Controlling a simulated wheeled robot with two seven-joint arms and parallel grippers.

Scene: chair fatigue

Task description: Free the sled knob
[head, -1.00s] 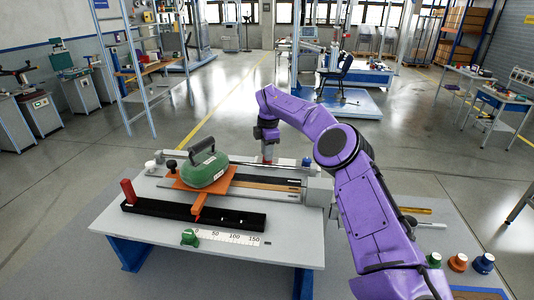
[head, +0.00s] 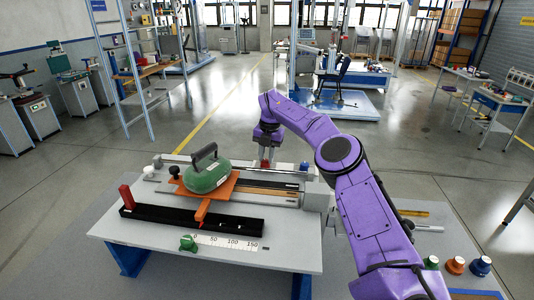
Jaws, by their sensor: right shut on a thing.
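The sled is an orange plate (head: 226,188) on a rail on the bench, with a green weight (head: 207,178) with a black handle on it. A small dark knob (head: 174,171) stands at the sled's left end, with nothing gripping it. An orange pointer (head: 201,212) reaches from the sled towards the front scale. My right gripper (head: 266,160) points down at the rear right of the bench, well right of the sled. It is shut on a small red thing, mostly hidden by the fingers. My left gripper is not in view.
The bench (head: 160,238) carries a black bar (head: 235,223), a red post (head: 127,196), a white scale (head: 228,241) and a green knob (head: 188,243). A grey block (head: 317,195) closes the rail's right end. Coloured knobs (head: 455,265) stand at lower right.

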